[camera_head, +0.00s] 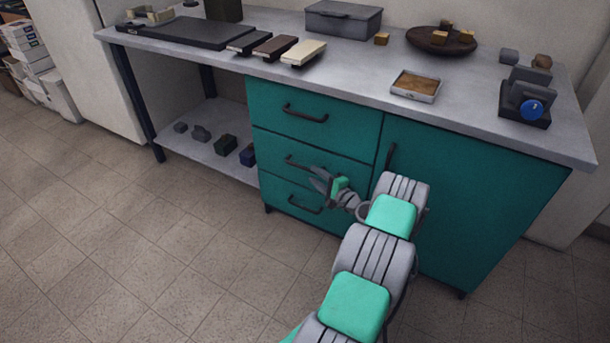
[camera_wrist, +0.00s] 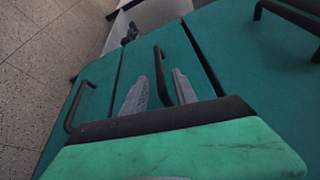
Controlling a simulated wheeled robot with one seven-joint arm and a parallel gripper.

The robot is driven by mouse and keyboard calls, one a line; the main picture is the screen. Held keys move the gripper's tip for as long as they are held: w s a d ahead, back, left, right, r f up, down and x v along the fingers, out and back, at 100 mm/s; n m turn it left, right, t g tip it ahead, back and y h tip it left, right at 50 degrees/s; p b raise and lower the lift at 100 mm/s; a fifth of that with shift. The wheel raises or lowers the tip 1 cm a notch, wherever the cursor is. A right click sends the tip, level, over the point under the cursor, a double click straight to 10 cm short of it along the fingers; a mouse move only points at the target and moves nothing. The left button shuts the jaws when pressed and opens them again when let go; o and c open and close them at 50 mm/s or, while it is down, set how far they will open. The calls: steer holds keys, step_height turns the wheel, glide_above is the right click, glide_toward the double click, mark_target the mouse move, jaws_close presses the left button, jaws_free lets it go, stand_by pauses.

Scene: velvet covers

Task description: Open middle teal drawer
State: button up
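The middle teal drawer (camera_head: 270,145) is flush with the cabinet front, between the top and bottom drawers. Its dark bar handle (camera_head: 293,162) shows left of my gripper; the right end is hidden behind the fingers. My gripper (camera_head: 318,178) is in front of the middle drawer. In the wrist view, the fingers of my gripper (camera_wrist: 161,80) are apart, one on each side of the middle handle (camera_wrist: 161,68). I cannot tell whether either finger touches the handle.
The top drawer handle (camera_head: 305,113) and bottom drawer handle (camera_head: 305,205) are above and below. A teal door (camera_head: 470,200) with a vertical handle (camera_head: 390,156) is to the right. An open shelf (camera_head: 200,150) is to the left. The tiled floor (camera_head: 150,260) in front is clear.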

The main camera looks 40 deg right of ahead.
mark_target(305, 169)
steer(key=w, duration=0.1)
steer(key=w+b, duration=0.1)
steer(key=w, duration=0.3)
steer(key=shift+f, duration=0.35)
steer(key=shift+w+d+r, duration=0.1)
steer(key=shift+w, duration=0.45)
steer(key=shift+c, duration=0.4)
jaws_close()
